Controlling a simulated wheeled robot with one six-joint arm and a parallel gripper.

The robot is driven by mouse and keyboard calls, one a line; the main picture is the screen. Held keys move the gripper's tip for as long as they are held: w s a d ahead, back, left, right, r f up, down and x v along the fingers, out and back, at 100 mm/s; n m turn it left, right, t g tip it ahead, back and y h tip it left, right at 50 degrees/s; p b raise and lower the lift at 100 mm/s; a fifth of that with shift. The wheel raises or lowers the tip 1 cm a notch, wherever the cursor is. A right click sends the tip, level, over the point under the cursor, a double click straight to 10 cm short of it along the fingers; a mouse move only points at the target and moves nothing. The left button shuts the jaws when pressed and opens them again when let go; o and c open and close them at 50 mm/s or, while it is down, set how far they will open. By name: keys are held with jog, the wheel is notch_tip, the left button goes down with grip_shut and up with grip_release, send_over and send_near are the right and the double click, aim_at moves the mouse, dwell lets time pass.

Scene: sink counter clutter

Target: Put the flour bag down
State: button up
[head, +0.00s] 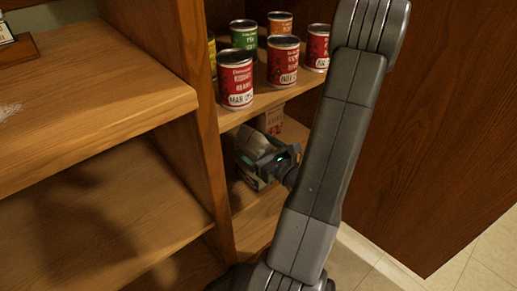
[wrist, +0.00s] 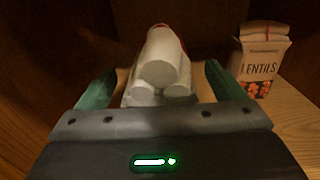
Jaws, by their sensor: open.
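The fingers are open, and a gap shows beside the bag at the right finger. In the head view my gripper (head: 262,156) reaches into the lower shelf compartment and mostly hides the bag. The bag's underside is hidden.
A lentils box (wrist: 262,68) stands to the right of the bag; it also shows behind my gripper in the head view (head: 271,121). Several cans, one a red can (head: 236,82), stand on the shelf above. A wooden upright (head: 190,100) bounds the compartment at left.

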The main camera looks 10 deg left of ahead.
jog(key=shift+r, duration=0.15)
jog(key=p+v, duration=0.2)
jog(key=v, duration=1)
